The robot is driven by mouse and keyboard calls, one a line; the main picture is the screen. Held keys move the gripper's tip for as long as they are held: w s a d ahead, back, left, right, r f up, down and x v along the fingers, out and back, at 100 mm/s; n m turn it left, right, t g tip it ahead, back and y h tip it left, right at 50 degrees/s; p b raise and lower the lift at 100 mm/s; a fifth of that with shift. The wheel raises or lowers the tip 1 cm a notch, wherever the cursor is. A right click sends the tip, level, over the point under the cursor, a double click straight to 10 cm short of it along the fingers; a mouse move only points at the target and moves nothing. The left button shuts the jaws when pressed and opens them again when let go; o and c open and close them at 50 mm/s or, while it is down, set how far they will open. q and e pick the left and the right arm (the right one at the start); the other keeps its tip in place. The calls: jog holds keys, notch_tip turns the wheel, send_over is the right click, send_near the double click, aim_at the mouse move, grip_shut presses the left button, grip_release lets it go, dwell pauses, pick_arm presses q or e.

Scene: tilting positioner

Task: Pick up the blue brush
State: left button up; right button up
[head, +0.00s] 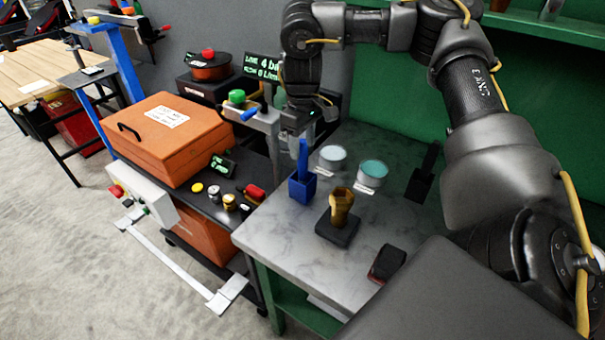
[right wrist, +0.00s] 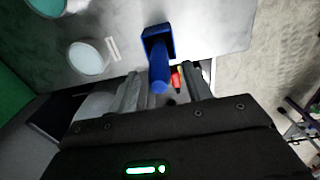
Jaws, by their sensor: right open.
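The blue brush (head: 303,158) stands upright in a small blue square holder (head: 298,191) on the grey worktop. My right gripper (head: 297,146) hangs pointing down just above and around the top of its handle. In the right wrist view, the blue brush (right wrist: 160,72) is seen nearly end-on, rising from its holder (right wrist: 154,34) toward the space between the open fingers of my right gripper (right wrist: 164,72). The fingers look apart from the handle, one on each side. My left gripper is in neither view.
Two round tubs, one pale (head: 332,158) and one teal (head: 372,174), stand right of the holder. A yellow-brown tool (head: 341,204) sits in a dark base in front. A black item (head: 387,264) lies nearer. An orange case (head: 170,138) is at left.

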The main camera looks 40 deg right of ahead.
aim_at(302, 153)
notch_tip(302, 153, down, 4)
jog(key=shift+w+d+r, duration=0.1)
jog(key=shift+r, duration=0.1)
jog(key=shift+c, duration=0.9)
jog(key=c, duration=0.9)
